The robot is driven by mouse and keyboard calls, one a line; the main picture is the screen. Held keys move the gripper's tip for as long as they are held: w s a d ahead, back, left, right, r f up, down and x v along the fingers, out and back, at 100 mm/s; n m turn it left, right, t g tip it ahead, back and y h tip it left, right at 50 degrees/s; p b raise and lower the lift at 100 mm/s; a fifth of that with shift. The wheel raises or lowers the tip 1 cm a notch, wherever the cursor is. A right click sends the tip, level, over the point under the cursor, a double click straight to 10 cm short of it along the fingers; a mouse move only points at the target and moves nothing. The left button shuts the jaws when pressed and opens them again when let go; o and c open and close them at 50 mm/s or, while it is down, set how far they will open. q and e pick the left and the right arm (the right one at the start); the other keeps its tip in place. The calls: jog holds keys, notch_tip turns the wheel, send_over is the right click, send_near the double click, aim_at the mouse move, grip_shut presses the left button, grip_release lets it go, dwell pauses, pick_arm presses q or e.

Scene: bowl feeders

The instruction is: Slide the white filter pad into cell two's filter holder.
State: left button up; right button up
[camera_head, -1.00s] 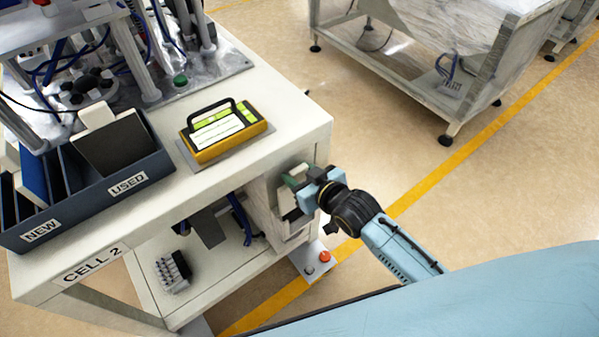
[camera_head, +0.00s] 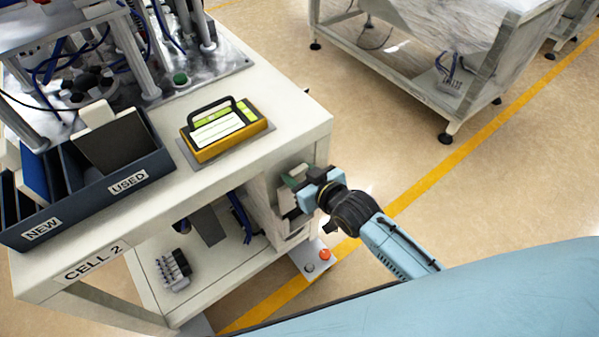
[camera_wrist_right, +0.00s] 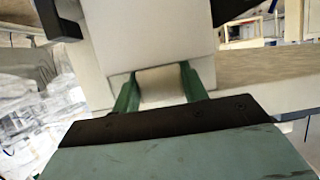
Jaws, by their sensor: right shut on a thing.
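My right gripper (camera_head: 295,180) is at the right end of the cell two bench. In the right wrist view its green fingers (camera_wrist_right: 160,90) are shut on the white filter pad (camera_wrist_right: 162,83), of which a pale strip shows between them. A pale block-like housing (camera_wrist_right: 150,40) stands right in front of the fingers. In the head view a pale box (camera_head: 268,205) under the bench top, by the gripper, appears to be the filter holder. The gripper hides its opening, and I cannot tell how far the pad is inside. My left gripper is not in view.
The bench top (camera_head: 285,125) overhangs close to the gripper. On it are a dark bin (camera_head: 90,195) labelled NEW and USED and a yellow-framed cartridge (camera_head: 225,130) with a handle. A plate with a red button (camera_head: 325,254) is below. The floor to the right is open.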

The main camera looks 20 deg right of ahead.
jog(key=shift+f+b, duration=1.4)
jog(key=shift+f, duration=1.25)
jog(key=shift+f+b, duration=0.75)
jog(key=shift+f, duration=0.65)
jog(key=shift+f, duration=0.15)
jog(key=shift+f+b, duration=1.05)
jog(key=shift+f, duration=0.25)
jog(key=o, duration=1.3)
